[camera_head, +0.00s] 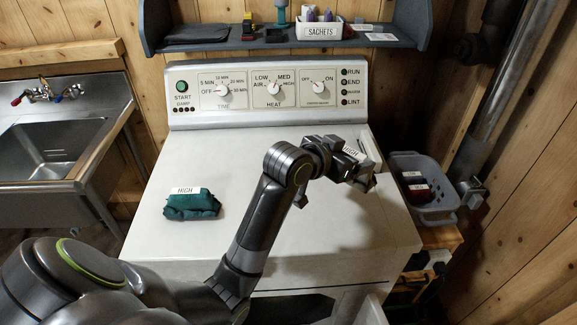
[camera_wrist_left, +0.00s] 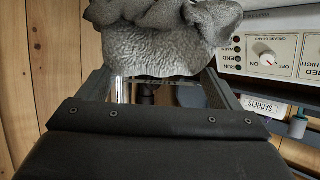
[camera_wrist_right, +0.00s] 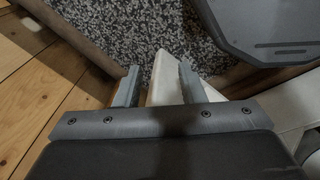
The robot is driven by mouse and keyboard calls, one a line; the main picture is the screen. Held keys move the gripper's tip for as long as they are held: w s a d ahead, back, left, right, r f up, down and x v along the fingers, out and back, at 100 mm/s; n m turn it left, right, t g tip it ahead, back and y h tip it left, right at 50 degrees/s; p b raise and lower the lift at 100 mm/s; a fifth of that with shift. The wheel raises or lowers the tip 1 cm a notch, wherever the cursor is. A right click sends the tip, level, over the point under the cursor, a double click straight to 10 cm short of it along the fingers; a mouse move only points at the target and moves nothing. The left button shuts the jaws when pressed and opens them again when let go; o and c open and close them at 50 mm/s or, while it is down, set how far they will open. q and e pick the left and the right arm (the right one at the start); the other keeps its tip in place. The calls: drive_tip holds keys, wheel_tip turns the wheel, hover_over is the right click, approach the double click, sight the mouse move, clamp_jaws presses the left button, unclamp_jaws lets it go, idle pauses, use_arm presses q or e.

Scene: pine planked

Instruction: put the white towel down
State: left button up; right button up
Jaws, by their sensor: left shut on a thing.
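The white towel (camera_wrist_left: 165,38) looks pale grey and bunched in the left wrist view. My left gripper (camera_head: 362,174) is shut on it, above the right part of the white dryer top (camera_head: 290,215). In the head view the towel is mostly hidden by the gripper, with a HIGH label (camera_head: 351,152) showing there. I cannot tell whether the towel touches the dryer top. My right gripper (camera_wrist_right: 157,85) is open and empty in the right wrist view, low over the speckled floor; a white edge shows behind its fingers.
A folded teal towel (camera_head: 192,205) labelled HIGH lies on the dryer's left side. A grey basket (camera_head: 432,205) with dark red items stands to the right. The control panel (camera_head: 265,92) and shelf (camera_head: 290,42) are behind. A sink (camera_head: 55,145) is at left. The dryer's middle is clear.

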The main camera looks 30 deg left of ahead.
use_arm(q)
drive_tip(key=f, duration=0.3)
drive_tip(key=s+f, duration=0.1)
drive_tip(key=f, duration=0.1)
drive_tip(key=shift+d+f, duration=0.1)
drive_tip(key=shift+d, duration=0.05)
wheel_tip(320, 180, down, 4)
drive_tip(key=shift+w+f+p, duration=0.1)
drive_tip(key=shift+p, duration=0.3)
drive_tip(key=o, duration=0.9)
drive_tip(key=b+v, duration=0.1)
drive_tip(key=v, duration=1.1)
